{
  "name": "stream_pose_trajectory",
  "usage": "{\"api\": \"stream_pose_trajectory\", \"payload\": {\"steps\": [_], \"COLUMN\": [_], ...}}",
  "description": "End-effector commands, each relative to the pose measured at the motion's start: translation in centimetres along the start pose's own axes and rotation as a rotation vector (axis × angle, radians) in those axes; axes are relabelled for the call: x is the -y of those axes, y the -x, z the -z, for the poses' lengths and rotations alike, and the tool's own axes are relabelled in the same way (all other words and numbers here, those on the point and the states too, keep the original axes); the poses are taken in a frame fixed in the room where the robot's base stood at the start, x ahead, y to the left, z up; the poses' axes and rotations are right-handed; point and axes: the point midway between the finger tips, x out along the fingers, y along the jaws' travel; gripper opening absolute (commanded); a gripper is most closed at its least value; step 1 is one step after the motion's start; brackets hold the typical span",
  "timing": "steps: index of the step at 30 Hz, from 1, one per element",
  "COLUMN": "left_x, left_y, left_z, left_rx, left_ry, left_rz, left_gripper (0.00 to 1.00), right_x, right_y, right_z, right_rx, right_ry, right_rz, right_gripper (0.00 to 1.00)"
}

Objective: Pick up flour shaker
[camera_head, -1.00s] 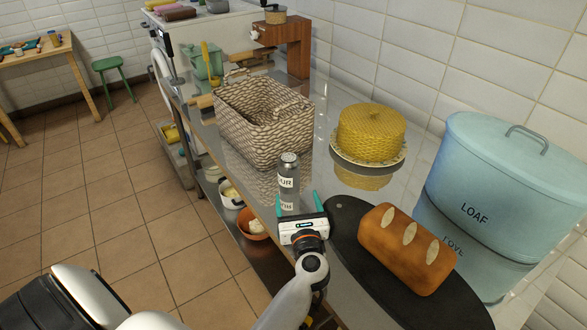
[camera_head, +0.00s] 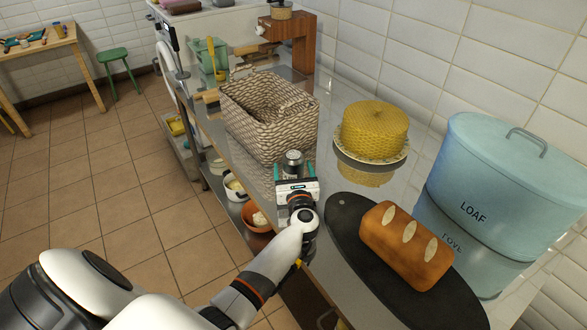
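The flour shaker (camera_head: 292,161) is a grey metal cylinder with a dark top. It stands upright on the steel counter, in front of the wicker basket. My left gripper (camera_head: 292,170) is open, with its green-tipped fingers on either side of the shaker. Gaps seem to show between the fingers and the shaker. The gripper body hides the lower part of the shaker and its label. My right gripper is not in view.
The wicker basket (camera_head: 262,138) stands close behind the shaker. A bread loaf (camera_head: 405,245) lies on a dark board (camera_head: 345,212) to the right. A yellow cake (camera_head: 374,128) and a blue LOAF bin (camera_head: 495,195) stand further right. The counter's left edge is near the gripper.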

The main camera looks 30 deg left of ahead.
Motion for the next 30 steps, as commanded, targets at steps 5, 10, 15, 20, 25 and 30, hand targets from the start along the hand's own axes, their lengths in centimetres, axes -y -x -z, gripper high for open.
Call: {"api": "stream_pose_trajectory", "payload": {"steps": [5,10,15,20,25,30], "left_x": [0.0,0.0,0.0,0.0,0.0,-0.1], "left_y": [0.1,0.1,0.1,0.1,0.1,0.1], "left_z": [0.0,0.0,0.0,0.3,2.9,6.5], "left_rx": [0.000,0.000,-0.001,-0.001,-0.002,-0.002], "left_ry": [0.000,0.000,0.000,0.002,0.007,0.007], "left_rz": [0.000,0.000,0.000,0.000,0.000,0.000], "left_gripper": [0.65,0.38,0.27,0.27,0.27,0.27], "right_x": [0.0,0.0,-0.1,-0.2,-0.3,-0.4], "right_y": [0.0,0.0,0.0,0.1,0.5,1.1], "right_z": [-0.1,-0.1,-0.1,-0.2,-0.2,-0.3], "right_rx": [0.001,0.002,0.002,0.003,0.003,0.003], "right_ry": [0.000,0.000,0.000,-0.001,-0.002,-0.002], "right_rz": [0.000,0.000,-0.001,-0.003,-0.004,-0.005], "right_gripper": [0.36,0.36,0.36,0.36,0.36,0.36]}}
